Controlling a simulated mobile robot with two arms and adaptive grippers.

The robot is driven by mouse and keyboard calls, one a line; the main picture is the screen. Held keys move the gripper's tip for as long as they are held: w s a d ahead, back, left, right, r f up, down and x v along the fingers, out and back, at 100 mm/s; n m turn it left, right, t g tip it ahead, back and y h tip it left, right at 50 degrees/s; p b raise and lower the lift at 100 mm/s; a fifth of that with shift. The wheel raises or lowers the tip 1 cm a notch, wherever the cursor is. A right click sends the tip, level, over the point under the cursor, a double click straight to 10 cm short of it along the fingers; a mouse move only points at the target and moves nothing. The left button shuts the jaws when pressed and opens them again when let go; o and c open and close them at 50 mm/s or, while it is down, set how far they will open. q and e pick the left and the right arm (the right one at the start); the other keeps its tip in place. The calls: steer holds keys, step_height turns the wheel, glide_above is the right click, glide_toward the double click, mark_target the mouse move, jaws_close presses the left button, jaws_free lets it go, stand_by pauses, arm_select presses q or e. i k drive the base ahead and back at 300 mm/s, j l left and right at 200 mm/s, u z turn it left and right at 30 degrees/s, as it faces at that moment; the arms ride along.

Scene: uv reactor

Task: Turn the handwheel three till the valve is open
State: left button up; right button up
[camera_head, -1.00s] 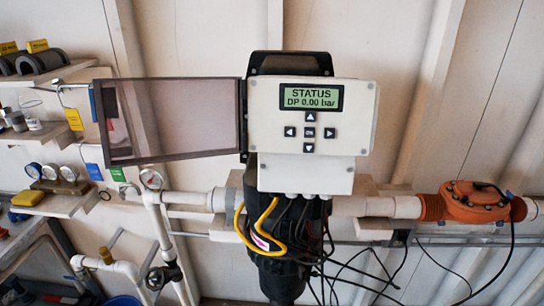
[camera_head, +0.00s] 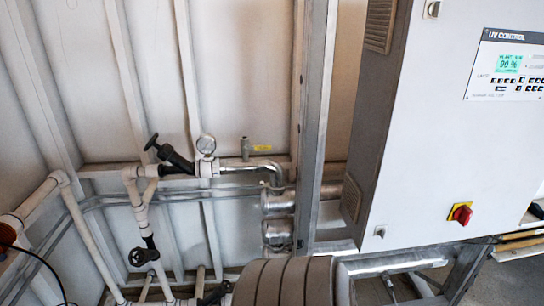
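A black handwheel (camera_head: 143,256) sits low on a white vertical pipe at the left. A second black handwheel (camera_head: 153,142) tops a slanted black valve (camera_head: 176,159) higher up, left of a round pressure gauge (camera_head: 206,145). I see no number on either, so I cannot tell which is handwheel three or whether its valve is open. Neither of my grippers is in view.
A large grey UV control cabinet (camera_head: 400,130) fills the right, with a display reading 90 % (camera_head: 509,64) and a red rotary switch (camera_head: 461,213). A ribbed brown cylinder (camera_head: 285,283) is at the bottom. A grey upright post (camera_head: 316,120) stands between the piping and cabinet.

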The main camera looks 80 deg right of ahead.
mark_target(226, 288)
steer(key=z, duration=1.95)
